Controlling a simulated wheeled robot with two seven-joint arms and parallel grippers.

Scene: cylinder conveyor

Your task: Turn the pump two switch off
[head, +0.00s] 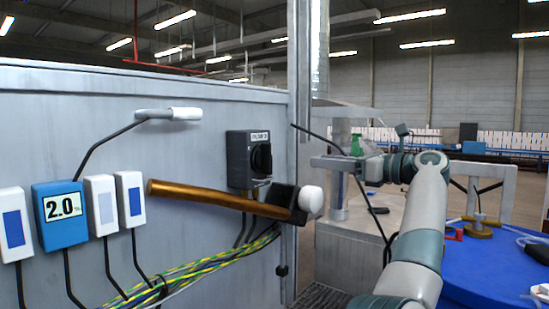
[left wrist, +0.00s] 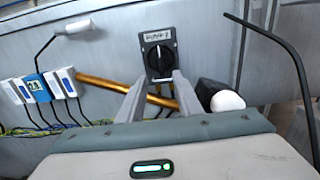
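The pump two switch (head: 239,163) is a dark box with a white label and a black rotary knob (head: 261,158), fixed on the grey panel. In the left wrist view, the switch (left wrist: 158,55) faces me, its label seems to read PUMP 2, and a pale mark on its knob stands about upright. My left gripper (head: 318,162) is to the right of the switch in the head view, apart from it. In the left wrist view, its two fingers (left wrist: 158,82) are spread and empty, with the switch beyond their tips. My right gripper is not in view.
A copper pipe (head: 205,195) with a black fitting and white cap (head: 311,200) runs below the switch. A blue meter reading 2.0 (head: 60,232) and white boxes are at left. A blue round table (head: 475,270) stands at right.

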